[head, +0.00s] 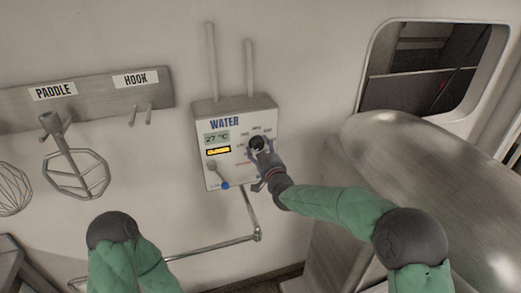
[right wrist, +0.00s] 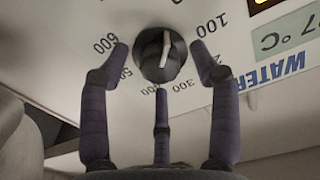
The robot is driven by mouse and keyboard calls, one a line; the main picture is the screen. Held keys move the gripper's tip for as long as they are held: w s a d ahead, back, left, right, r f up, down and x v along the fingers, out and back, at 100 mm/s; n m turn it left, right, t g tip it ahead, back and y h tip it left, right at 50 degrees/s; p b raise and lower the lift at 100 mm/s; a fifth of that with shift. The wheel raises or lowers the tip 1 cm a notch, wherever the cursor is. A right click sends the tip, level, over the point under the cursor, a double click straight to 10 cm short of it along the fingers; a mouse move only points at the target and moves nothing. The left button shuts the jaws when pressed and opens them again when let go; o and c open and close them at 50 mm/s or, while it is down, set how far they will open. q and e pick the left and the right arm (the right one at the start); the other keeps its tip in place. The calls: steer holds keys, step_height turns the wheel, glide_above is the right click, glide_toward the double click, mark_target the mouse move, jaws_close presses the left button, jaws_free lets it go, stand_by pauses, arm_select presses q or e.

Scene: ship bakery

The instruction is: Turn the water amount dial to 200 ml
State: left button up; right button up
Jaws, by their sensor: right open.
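The water panel (head: 211,167) is a white box on the wall, with a display reading 27 °C and an orange-lit label. Its black water amount dial (head: 257,143) has numbers around it and also shows in the right wrist view (right wrist: 160,55). A white mark runs across the dial; I cannot tell which number it points to. In the wrist view 100, 300, 500 and 600 show; the right-hand finger covers the 200 area. My right gripper (head: 264,156) is open, its fingers (right wrist: 161,58) spread around the dial without visible contact. My left gripper is out of view.
A rack (head: 95,95) with paddle and whisk tools is at left. A large metal machine (head: 430,150) stands at right below an opening.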

steer(key=c, duration=1.2)
steer(key=shift+o, duration=0.2)
steer(key=shift+f+m+b, duration=0.15)
steer(key=shift+m+b, duration=0.25)
steer(key=shift+b, duration=0.45)
steer(key=m+b, duration=1.2)
steer(key=b, duration=0.3)
steer(key=shift+b, duration=0.35)
steer(key=m+b, duration=0.1)
steer(key=m, duration=0.1)
steer(key=shift+m+b, duration=0.3)
steer(key=shift+b, duration=0.1)
steer(key=shift+m+b, duration=0.65)
steer(key=shift+m, duration=0.45)
